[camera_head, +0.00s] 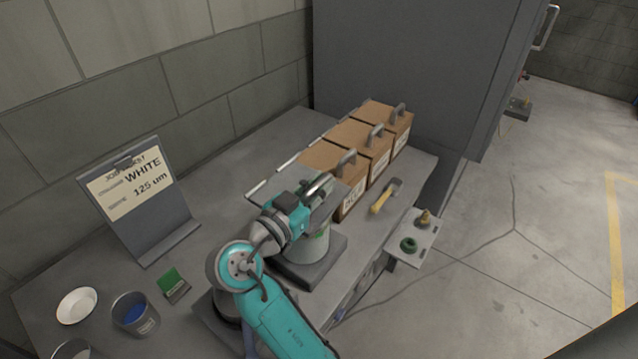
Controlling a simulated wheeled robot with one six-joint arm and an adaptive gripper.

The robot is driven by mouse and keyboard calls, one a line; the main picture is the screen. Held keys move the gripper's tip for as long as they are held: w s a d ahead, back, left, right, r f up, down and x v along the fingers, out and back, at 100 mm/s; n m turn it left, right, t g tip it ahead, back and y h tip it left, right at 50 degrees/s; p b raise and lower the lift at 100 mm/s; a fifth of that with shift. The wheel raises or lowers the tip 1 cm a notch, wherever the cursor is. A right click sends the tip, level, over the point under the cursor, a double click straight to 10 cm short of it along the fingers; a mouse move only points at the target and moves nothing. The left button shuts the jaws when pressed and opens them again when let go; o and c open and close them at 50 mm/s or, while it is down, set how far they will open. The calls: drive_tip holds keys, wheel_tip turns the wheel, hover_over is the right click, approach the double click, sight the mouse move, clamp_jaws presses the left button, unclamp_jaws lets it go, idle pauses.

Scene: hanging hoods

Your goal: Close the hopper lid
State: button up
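My gripper (318,189) is over the workbench, just left of the nearest brown box. Its fingers are small and partly hidden by my wrist, so I cannot tell whether they are open or shut. A grey panel shows beside and behind my gripper, partly covered by it. A light grey cylindrical body (308,247) with a green mark stands on a dark base below my wrist. I cannot tell for sure which part is the hopper lid. Three brown boxes (334,160) stand in a row, each with a grey handle on top and a label on its front.
A thin rail (272,174) runs behind the boxes. A yellow-handled tool (384,196) lies before them. A sign board (140,195), white dish (76,306), cup with blue contents (134,314) and green-topped block (173,285) are at left. A small side shelf (427,229) juts from the bench.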

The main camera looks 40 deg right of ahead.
drive_tip(key=o, duration=0.3)
drive_tip(key=shift+a, duration=0.1)
drive_tip(key=v, duration=1.2)
drive_tip(key=shift+s, duration=0.1)
